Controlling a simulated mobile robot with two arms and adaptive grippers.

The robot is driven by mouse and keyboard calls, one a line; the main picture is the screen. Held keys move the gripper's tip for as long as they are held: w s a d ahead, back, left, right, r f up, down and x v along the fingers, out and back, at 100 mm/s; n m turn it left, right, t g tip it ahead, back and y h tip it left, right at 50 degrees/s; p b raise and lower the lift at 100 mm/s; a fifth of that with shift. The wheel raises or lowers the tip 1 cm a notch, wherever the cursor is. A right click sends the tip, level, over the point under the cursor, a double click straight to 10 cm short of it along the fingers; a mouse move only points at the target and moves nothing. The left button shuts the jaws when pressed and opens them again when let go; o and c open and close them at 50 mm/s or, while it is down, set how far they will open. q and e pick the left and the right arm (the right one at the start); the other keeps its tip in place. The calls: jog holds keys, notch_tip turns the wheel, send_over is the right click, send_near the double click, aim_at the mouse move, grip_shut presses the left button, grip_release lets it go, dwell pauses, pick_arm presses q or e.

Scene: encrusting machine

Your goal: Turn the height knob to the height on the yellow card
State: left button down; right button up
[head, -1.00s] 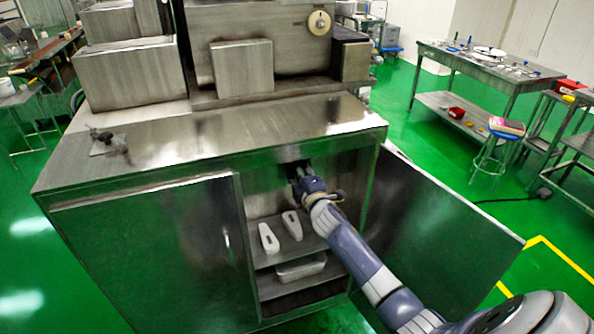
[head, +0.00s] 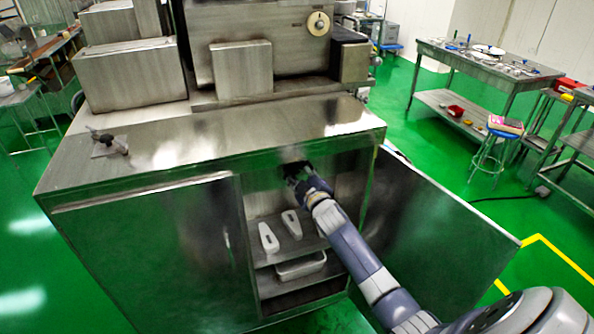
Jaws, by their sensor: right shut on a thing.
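My right gripper (head: 296,176) reaches into the upper part of the open cabinet bay under the machine's steel top. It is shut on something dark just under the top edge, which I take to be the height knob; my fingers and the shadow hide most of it. A round cream dial with a dark hub (head: 318,24) sits on the machine's upper housing, apart from my gripper. I cannot make out a yellow card. My left gripper is not in view.
The cabinet door (head: 430,225) stands open to the right of my right arm. Two white parts (head: 269,238) stand on the inner shelf, with a pale tray (head: 301,266) below. A small clamp-like fitting (head: 108,142) is on the steel top (head: 215,135).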

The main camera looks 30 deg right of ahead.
dwell(0.4)
jog(key=o, duration=1.1)
jog(key=shift+c, duration=0.2)
jog(key=shift+s, duration=0.1)
jog(key=v, duration=1.1)
jog(key=shift+s, duration=0.45)
